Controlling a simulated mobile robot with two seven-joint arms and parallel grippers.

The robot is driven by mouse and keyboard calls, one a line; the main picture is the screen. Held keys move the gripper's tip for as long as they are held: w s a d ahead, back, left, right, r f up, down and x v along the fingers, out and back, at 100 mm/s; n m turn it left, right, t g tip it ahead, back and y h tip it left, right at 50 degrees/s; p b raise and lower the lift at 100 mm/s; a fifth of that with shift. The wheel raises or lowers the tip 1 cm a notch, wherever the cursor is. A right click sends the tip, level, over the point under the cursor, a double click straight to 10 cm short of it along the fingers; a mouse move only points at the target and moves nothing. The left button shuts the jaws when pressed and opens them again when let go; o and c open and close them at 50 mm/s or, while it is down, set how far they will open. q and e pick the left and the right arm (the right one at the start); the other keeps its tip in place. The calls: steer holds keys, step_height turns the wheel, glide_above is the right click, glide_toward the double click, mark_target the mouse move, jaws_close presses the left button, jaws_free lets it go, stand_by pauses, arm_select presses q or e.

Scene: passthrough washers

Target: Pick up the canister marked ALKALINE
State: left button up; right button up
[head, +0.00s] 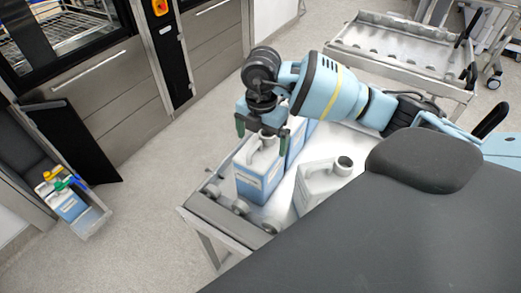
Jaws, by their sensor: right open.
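A white canister with a blue lower half and a white label (256,178) stands upright on the metal cart, near its left end. The label is too small to read. My right gripper (261,134) points down over this canister, open, with its dark green fingers on either side of the canister's top and neck. I cannot tell whether they touch it. A second blue and white canister (295,142) stands just behind, partly hidden. My left gripper is not in view.
The cart's metal edge (216,222) carries grey rollers. Another roller cart (385,48) stands at the back right. Steel washers (93,70) line the left, with an open dark door panel (80,145). Small containers with coloured caps (68,205) sit at the lower left. The floor between is clear.

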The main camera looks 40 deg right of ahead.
steer(key=shift+a+f, duration=0.1)
steer(key=shift+f, duration=1.65)
